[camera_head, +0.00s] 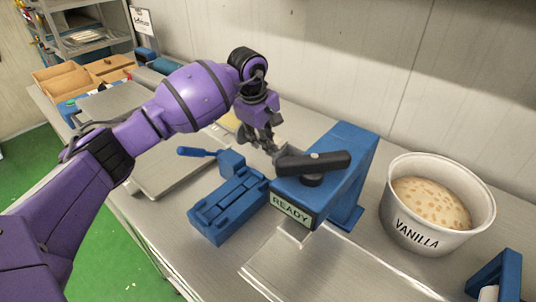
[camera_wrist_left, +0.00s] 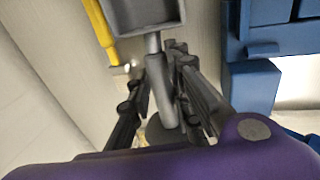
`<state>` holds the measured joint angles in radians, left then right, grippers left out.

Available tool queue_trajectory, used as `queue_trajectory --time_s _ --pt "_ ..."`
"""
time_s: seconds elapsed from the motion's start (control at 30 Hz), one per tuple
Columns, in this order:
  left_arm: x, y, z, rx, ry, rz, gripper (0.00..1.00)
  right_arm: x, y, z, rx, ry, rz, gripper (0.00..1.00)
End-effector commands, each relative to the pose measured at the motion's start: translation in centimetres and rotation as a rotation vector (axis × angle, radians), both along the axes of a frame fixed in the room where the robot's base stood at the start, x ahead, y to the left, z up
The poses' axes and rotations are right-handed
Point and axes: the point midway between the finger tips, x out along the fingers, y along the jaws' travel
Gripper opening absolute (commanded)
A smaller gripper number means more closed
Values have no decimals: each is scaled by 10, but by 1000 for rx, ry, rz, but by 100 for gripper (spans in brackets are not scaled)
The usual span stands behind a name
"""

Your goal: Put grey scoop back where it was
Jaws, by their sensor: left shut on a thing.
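The scoop's square pan points away from the fingers, to the top of that view. In the head view the scoop is mostly hidden by the gripper and the press, and I cannot tell whether it touches the table. My right gripper is not in view.
The blue press (camera_head: 345,170) with a dark lever and READY sign stands close to the gripper. A blue mould (camera_head: 228,207) lies in front. A VANILLA tub (camera_head: 408,228) stands at right. A yellow-handled tool (camera_wrist_left: 99,28) lies beside the scoop. Cardboard boxes (camera_head: 60,78) stand at far left.

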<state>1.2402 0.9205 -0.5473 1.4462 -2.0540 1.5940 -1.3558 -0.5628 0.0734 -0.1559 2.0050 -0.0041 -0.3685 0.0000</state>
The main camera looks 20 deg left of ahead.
Motion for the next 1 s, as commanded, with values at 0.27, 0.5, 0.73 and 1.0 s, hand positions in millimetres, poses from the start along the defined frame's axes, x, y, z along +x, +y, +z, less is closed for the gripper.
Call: queue_trajectory --time_s 0.27,0.5,0.73,1.0 --pt "0 -1 -25 -1 -1 1 0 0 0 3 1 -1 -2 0" --pt "1 0 -44 0 -4 0 0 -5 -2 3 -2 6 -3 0" --pt "0 0 -46 0 -2 0 24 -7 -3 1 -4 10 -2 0" --pt "0 0 -46 0 -2 0 37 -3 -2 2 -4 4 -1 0"
